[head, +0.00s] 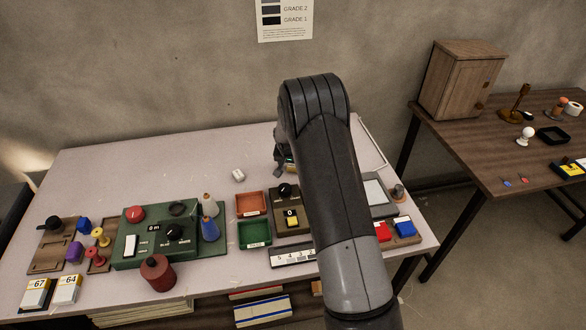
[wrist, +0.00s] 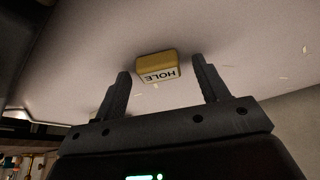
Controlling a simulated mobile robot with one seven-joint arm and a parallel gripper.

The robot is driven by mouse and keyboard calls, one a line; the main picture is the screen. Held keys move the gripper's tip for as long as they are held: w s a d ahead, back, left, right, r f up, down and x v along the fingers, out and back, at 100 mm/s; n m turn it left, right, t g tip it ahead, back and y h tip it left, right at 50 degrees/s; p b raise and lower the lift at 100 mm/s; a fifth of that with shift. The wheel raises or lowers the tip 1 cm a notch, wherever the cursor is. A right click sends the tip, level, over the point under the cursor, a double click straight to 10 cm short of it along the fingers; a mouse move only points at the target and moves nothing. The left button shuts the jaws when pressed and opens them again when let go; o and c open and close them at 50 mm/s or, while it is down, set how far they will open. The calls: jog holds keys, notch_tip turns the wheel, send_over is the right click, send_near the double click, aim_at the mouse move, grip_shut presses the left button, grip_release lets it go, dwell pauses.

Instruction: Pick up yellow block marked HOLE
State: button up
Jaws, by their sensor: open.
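The yellow block marked HOLE (wrist: 157,63) lies on the pale table top (wrist: 65,55) in the wrist view, its white lettered face showing upside down. My gripper (wrist: 161,72) is open and empty, with one finger to each side of the block in the picture. Gaps show between the block and both fingers. The block appears at or just beyond the fingertips; the exact depth is hard to tell. In the head view my gripper (head: 281,161) is at the back of the table, partly behind my arm, and the block cannot be made out clearly there.
A small white block (head: 239,175) lies left of my gripper. A grey-framed panel (head: 377,193) is right of my arm. The table's back left is clear.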

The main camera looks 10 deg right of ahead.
jog(key=shift+c, duration=0.5)
jog(key=c, duration=1)
jog(key=shift+o, duration=0.2)
jog(key=shift+r, duration=0.1)
